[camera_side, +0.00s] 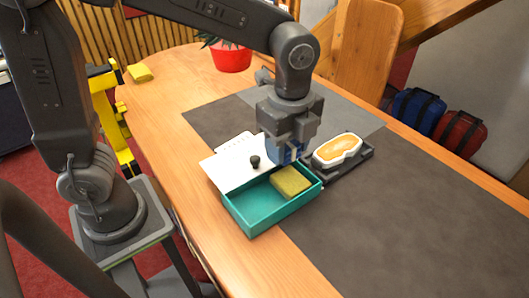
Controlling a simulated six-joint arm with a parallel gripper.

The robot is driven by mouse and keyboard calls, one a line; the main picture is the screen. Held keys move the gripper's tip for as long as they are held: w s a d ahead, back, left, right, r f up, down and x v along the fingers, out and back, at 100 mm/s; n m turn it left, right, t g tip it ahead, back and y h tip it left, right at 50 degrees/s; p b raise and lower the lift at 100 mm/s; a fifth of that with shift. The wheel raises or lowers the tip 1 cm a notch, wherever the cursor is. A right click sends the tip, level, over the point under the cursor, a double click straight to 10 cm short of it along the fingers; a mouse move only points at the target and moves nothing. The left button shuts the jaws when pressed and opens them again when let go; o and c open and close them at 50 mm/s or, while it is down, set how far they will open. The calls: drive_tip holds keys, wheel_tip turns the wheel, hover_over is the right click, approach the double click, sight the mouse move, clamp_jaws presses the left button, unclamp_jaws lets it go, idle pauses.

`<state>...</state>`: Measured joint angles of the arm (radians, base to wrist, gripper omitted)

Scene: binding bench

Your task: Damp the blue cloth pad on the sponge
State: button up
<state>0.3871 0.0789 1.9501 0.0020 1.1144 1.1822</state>
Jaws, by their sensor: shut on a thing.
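My gripper (285,150) points down over the back edge of a teal tray (250,221). It is shut on the blue cloth pad (287,155), which is mostly hidden by the fingers. The yellow sponge (291,182) lies inside the tray, toward its right end. The pad is just behind the sponge in the picture; I cannot tell whether they touch.
A white sheet (228,163) with a dark knob (254,162) lies behind the tray. A white dish with orange content (337,149) rests on a dark base to the right. A red pot (231,57) stands farther back. The grey mat (400,215) is clear at front right.

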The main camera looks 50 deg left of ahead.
sight(290, 178)
drive_tip(key=shift+w+f, duration=0.3)
drive_tip(key=shift+w, duration=0.55)
drive_tip(key=shift+f, duration=2.8)
drive_tip(key=shift+a+f, duration=0.1)
drive_tip(key=shift+f, duration=0.55)
drive_tip(key=shift+r, duration=3.6)
